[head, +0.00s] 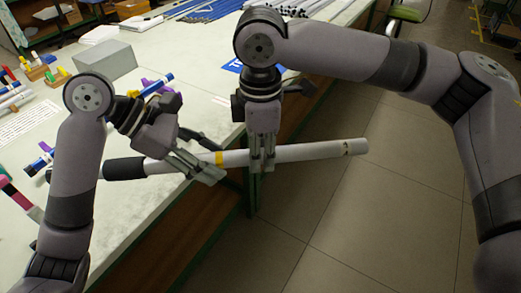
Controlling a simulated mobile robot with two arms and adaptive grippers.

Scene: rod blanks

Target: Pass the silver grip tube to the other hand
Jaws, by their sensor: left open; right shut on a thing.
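The silver grip tube (315,152) is long and pale, with a dark grip section at its left end and a yellow band. It is held nearly level across the table's front edge, its right end out over the floor. My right gripper (262,165) points down and is shut on the tube near its middle, right of the yellow band. My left gripper (217,164) is open at the tube, between the dark grip and my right gripper, with fingers near the yellow band. Its fingers partly hide the tube, and I cannot tell whether they touch it.
The pale table (205,85) holds a grey box (105,62), blue rods (205,10) at the back, and several coloured tubes at the left. The table's front edge runs below the tube. Open floor (370,210) lies at the right, with a green chair (410,10) behind.

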